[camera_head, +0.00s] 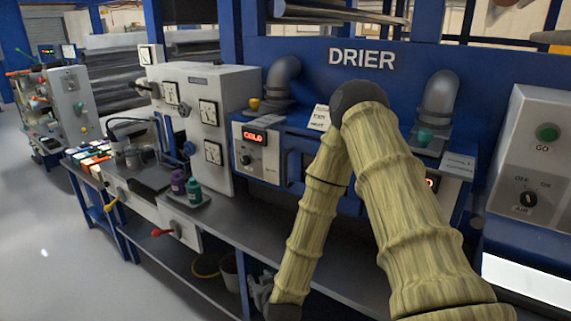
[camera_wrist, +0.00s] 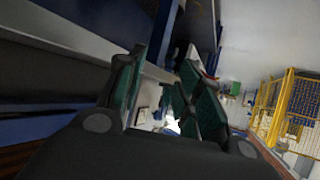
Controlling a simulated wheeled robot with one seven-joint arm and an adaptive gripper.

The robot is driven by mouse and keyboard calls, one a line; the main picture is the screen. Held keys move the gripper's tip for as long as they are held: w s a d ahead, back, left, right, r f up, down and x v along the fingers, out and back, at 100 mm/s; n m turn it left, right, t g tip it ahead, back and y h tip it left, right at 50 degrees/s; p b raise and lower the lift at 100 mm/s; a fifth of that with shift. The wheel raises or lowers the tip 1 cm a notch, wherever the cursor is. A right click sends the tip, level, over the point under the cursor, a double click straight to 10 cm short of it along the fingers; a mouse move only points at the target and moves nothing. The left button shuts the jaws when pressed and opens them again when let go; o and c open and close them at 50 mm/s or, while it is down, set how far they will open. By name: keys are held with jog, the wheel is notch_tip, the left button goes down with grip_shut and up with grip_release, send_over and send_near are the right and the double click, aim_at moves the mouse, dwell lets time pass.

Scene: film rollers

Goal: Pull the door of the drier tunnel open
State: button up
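The blue drier tunnel (camera_head: 272,130) stands on the counter under a white DRIER sign. A dark upright bar that looks like a handle (camera_head: 291,168) shows on its blue front, just left of my arm. My bamboo-patterned arm hides much of the tunnel's middle, so I cannot tell the door's full outline or whether it is ajar. My gripper (camera_head: 262,290) is low, in front of the counter's edge and well below the tunnel, apart from it. In the wrist view my gripper (camera_wrist: 165,105) has its green-padded fingers spread, with nothing between them.
The grey counter (camera_head: 245,222) runs along the front. Left of the tunnel stand a white gauge cabinet (camera_head: 222,88) and small bottles (camera_head: 194,190). A red-handled lever (camera_head: 162,232) juts from the counter front. A control box (camera_head: 535,150) stands right. The floor (camera_head: 60,260) at left is clear.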

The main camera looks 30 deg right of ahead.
jog(key=w+d+r+m+t+h+p, duration=0.1)
jog(key=w+d+r+h, duration=0.15)
jog(key=r, duration=0.35)
jog(key=w+d+r+m+t+h+p, duration=0.1)
jog(key=w+d+r, duration=0.2)
jog(key=r, duration=0.3)
jog(key=m+t+h+p, duration=0.1)
jog(key=m+h+p, duration=0.1)
jog(key=h, duration=0.2)
send_near(285, 173)
jog(key=p+x, duration=0.3)
jog(key=x, duration=0.7)
jog(key=shift+w+d+p, duration=0.3)
grip_shut()
